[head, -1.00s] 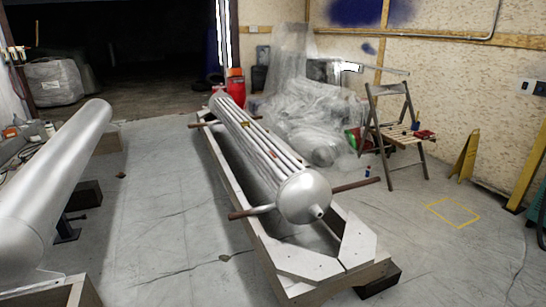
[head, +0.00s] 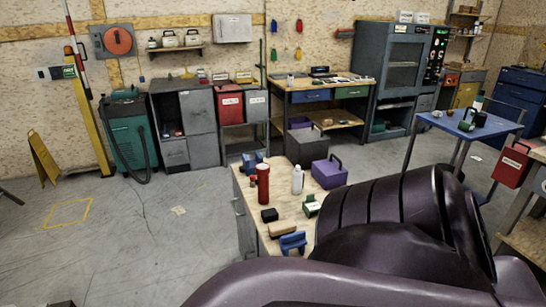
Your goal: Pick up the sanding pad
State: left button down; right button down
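Small items stand on a wood-topped cabinet (head: 241,187) in the middle of the head view. Near its front edge are a tan block (head: 282,229), a blue piece with a raised part (head: 293,243) and a black block (head: 269,215). I cannot tell for sure which one is the sanding pad; the tan block and the blue piece look the closest. Neither of my grippers is in view. A large dark purple part of my own body fills the lower right and hides the right front of the cabinet top.
A blue table (head: 470,126) stands at the right. Grey cabinets (head: 184,118) line the wall.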

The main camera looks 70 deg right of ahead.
aim_at(271, 215)
jog(key=z, duration=1.05)
